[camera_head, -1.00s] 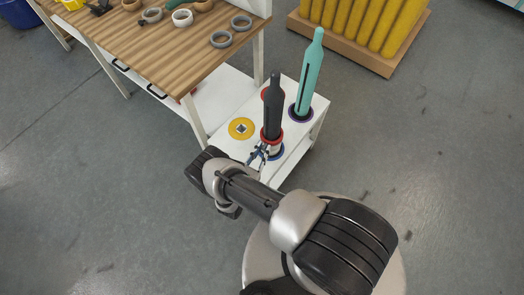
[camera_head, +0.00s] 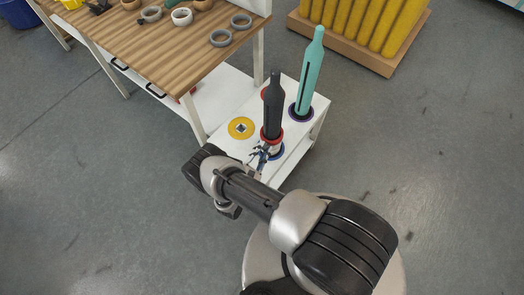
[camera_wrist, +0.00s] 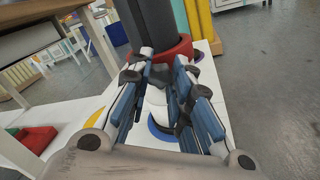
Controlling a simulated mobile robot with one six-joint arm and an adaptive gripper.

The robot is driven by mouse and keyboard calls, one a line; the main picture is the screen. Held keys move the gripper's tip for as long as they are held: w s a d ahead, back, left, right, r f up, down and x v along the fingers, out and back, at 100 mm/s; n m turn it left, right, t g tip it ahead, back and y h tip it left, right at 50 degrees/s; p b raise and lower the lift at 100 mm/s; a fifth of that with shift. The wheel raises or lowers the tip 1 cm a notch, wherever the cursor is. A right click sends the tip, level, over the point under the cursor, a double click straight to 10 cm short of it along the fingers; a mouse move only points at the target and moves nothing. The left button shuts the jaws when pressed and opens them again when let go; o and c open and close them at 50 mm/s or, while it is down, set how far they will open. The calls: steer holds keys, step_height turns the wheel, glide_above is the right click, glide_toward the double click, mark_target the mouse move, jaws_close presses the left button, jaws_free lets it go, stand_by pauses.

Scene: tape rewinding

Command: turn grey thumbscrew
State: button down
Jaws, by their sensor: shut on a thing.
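The grey thumbscrew (camera_wrist: 156,97) shows pale between my fingers in the wrist view, low under a red ring at the foot of a dark grey bottle-shaped post. The dark post (camera_head: 274,106) stands upright on the white low stand, and its red ring (camera_head: 271,135) is at its base. My gripper (camera_wrist: 163,68) is shut on the thumbscrew, one finger on each side. In the head view my gripper (camera_head: 262,152) is small, just below the red ring. The fingers hide part of the thumbscrew.
A teal post (camera_head: 309,75) stands behind on the white stand (camera_head: 222,143). A yellow disc (camera_head: 241,128) lies to the left. A wooden table (camera_head: 160,50) with several tape rolls is close at upper left. Grey floor is free at right.

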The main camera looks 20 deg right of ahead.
steer(key=m, duration=0.3)
steer(key=shift+m, duration=0.4)
steer(key=m, duration=0.3)
steer(key=shift+m, duration=0.3)
steer(key=m, duration=0.3)
steer(key=shift+m, duration=0.4)
steer(key=m+p, duration=0.1)
steer(key=m, duration=0.2)
steer(key=shift+m, duration=0.3)
steer(key=m+p, duration=0.1)
steer(key=m, duration=0.5)
steer(key=shift+p, duration=0.3)
steer(key=m, duration=0.6)
steer(key=shift+p, duration=0.4)
steer(key=c, duration=1.4)
jaws_free()
